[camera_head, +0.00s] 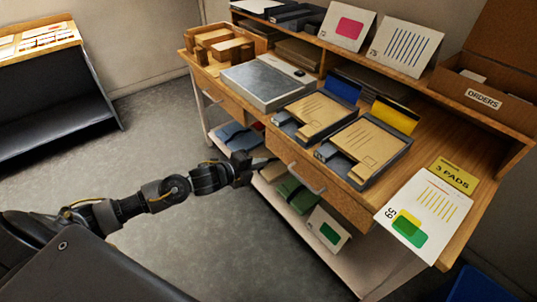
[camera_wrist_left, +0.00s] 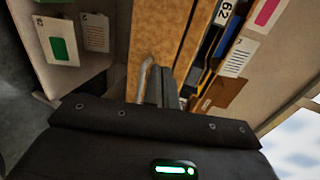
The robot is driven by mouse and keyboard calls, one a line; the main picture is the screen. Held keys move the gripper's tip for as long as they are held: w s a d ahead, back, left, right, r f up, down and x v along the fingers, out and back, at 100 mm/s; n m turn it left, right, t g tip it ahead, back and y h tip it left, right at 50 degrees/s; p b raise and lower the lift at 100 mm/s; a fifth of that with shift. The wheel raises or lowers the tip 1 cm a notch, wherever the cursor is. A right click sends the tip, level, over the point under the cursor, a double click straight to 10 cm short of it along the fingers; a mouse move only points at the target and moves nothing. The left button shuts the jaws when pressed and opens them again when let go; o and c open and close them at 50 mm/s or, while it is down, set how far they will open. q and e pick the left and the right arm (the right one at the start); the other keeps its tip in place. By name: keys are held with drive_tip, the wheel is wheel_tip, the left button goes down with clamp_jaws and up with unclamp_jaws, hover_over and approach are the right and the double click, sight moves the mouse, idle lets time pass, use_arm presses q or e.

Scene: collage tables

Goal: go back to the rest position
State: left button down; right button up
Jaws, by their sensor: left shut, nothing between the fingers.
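My left gripper (camera_head: 262,161) is in front of the wooden desk (camera_head: 440,165), near the drawer front and its metal handle (camera_head: 306,178). Its fingers are shut with nothing between them. In the left wrist view the shut fingers (camera_wrist_left: 160,85) show beside the drawer handle (camera_wrist_left: 143,78). I cannot tell if they touch the handle. My right gripper does not show in either view.
Two grey trays with brown envelopes (camera_head: 313,112) lie on the desk. A lower shelf (camera_head: 290,222) holds folded items. A dark cabinet (camera_head: 55,100) stands far left. The floor (camera_head: 150,150) between is clear.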

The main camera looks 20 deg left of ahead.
use_arm(q)
drive_tip(key=v, duration=0.4)
drive_tip(key=shift+s+r, duration=0.1)
